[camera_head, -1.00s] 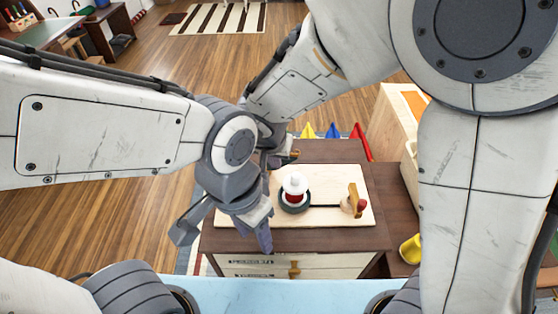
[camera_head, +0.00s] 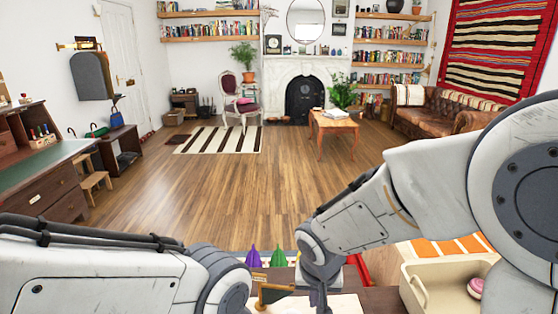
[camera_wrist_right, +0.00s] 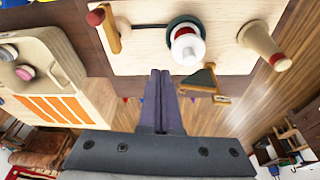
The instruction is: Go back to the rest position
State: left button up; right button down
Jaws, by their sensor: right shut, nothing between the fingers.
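My right gripper (camera_head: 318,298) hangs over the small brown cabinet at the bottom of the head view. In the right wrist view the two dark fingers (camera_wrist_right: 163,102) are pressed together with nothing between them.
A cream bin (camera_head: 425,290) with a pink round thing (camera_head: 476,288) stands at the right. Coloured cones, purple (camera_head: 253,256) and green (camera_head: 278,257), stand behind the cabinet. The wooden floor (camera_head: 245,200) ahead is open.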

jog(key=shift+n+y, duration=0.3)
jog(key=shift+n, duration=0.3)
jog(key=s+d, duration=0.1)
jog(key=d, duration=0.2)
jog(key=s+d+f, duration=0.1)
jog(key=d, duration=0.3)
jog(key=s+d+f, duration=0.1)
jog(key=s+d, duration=0.1)
jog(key=d, duration=0.2)
jog(key=shift+s, duration=0.1)
jog(key=s+a+r+n+g+y+p, duration=0.1)
jog(key=s+a+r+n+g+p, duration=0.2)
jog(key=s+a+r, duration=0.9)
jog(key=s+a+n+p, duration=0.1)
jog(key=n+p, duration=0.2)
jog(key=n, duration=0.1)
jog(key=shift+s+a, duration=0.35)
